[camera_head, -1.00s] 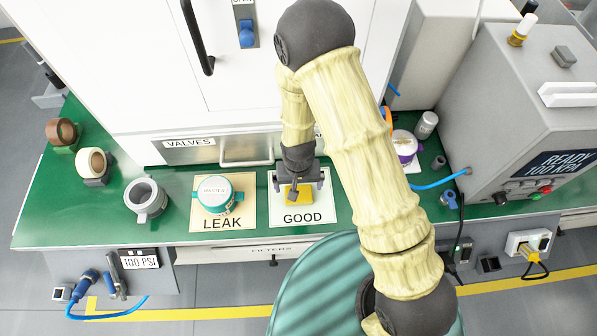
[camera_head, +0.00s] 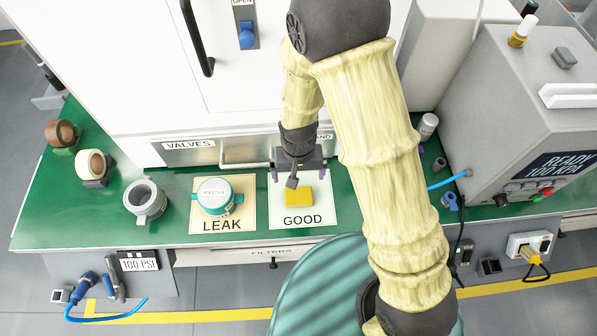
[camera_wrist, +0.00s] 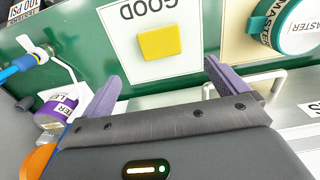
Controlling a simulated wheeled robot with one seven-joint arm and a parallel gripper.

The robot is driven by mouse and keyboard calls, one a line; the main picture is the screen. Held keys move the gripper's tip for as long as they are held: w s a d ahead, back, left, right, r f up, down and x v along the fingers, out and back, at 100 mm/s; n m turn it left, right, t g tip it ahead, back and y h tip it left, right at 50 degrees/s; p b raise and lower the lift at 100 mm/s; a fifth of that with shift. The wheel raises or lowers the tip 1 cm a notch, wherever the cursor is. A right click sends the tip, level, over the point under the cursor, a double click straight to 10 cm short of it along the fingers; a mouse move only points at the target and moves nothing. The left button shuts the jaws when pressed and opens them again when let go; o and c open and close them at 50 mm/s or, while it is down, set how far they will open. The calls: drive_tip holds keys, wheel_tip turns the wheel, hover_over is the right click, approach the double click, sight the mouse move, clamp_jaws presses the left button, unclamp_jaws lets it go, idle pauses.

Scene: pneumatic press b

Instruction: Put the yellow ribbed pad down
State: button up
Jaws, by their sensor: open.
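The yellow ribbed pad (camera_head: 298,197) lies on the white GOOD card (camera_head: 318,214) on the green bench, just above the word GOOD in the head view. In the wrist view the pad (camera_wrist: 160,42) shows whole, with nothing touching it; its ribs cannot be made out. My gripper (camera_head: 297,178) hangs above and behind the pad, apart from it. In the wrist view its two purple fingers (camera_wrist: 160,85) are spread wide with nothing between them.
A teal-banded MASTER part (camera_head: 215,194) sits on the beige LEAK card (camera_head: 242,222) to the left. A grey ring-shaped fitting (camera_head: 145,198) and tape rolls stand farther left. A grey press box (camera_head: 520,120) stands right. Drawers and a white cabinet rise behind the cards.

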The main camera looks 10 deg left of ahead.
idle(0.4)
drive_tip(key=d+r+m+t, duration=0.1)
drive_tip(key=d+r, duration=0.7)
drive_tip(key=d, duration=0.3)
drive_tip(key=s+d+r+m+t, duration=0.1)
drive_tip(key=d+r, duration=0.8)
drive_tip(key=d, duration=0.2)
drive_tip(key=shift+s+m+t, duration=0.25)
drive_tip(key=shift+m+t, duration=0.05)
drive_tip(key=shift+m, duration=0.1)
drive_tip(key=shift+d, duration=0.1)
drive_tip(key=p+v, duration=0.2)
drive_tip(key=shift+w+r+p, duration=0.2)
drive_tip(key=shift+r+p, duration=0.1)
drive_tip(key=shift+c, duration=0.5)
